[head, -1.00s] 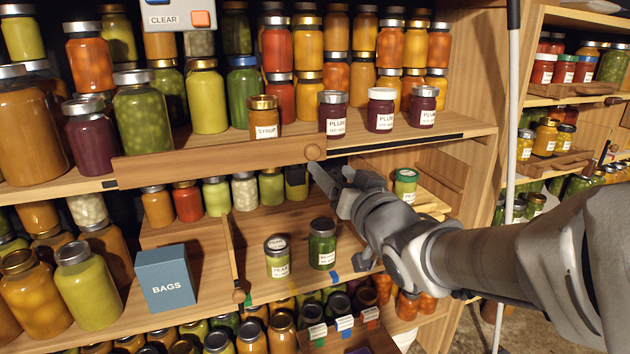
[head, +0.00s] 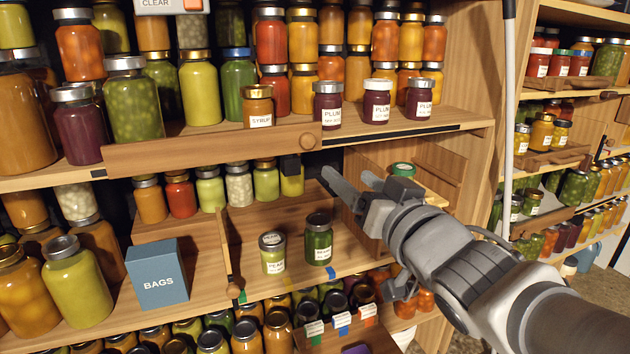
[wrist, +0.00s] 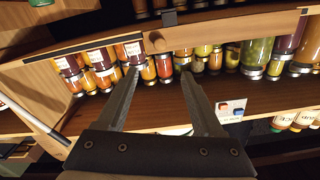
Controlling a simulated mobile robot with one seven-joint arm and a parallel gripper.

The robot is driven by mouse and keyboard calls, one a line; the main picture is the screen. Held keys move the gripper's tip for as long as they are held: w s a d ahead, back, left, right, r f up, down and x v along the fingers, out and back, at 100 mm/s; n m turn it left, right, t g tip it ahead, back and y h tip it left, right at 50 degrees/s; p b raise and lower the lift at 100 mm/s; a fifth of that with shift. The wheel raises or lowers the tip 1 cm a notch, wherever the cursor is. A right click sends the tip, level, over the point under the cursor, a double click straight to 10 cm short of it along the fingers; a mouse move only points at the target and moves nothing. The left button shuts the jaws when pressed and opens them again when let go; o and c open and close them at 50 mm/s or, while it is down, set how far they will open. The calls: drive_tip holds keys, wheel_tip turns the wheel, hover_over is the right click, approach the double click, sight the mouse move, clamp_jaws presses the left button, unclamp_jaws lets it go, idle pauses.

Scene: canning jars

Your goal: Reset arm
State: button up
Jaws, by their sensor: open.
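My gripper (head: 345,188) is open and empty in front of the shelves, at the right side of the middle shelf in the head view. In the wrist view its two fingers (wrist: 158,100) stand wide apart with nothing between them. A pear jar (head: 272,253) and a dark green jar (head: 319,240) stand upright on the shelf to the lower left of the fingers, apart from them. A green-lidded jar (head: 402,170) stands behind my gripper and is partly hidden by it.
A wooden bar with a round knob (head: 308,141) runs along the upper shelf, just above and left of the fingers. Plum jars (head: 377,101) and a syrup jar (head: 258,106) stand above it. A blue bags box (head: 157,274) is at lower left. A white pole (head: 511,110) stands at the right.

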drive_tip(key=s+d+f+m+g+h, duration=0.2)
drive_tip(key=s+d+f+g+h, duration=0.5)
drive_tip(key=f, duration=0.4)
drive_tip(key=s+a+f+n+g+y, duration=0.1)
drive_tip(key=s+f+g, duration=0.25)
drive_tip(key=s, duration=0.45)
wheel_tip(320, 180, up, 25)
drive_tip(key=g+p, duration=0.1)
drive_tip(key=p, duration=2.4)
drive_tip(key=shift+s+a, duration=0.15)
drive_tip(key=shift+s, duration=0.05)
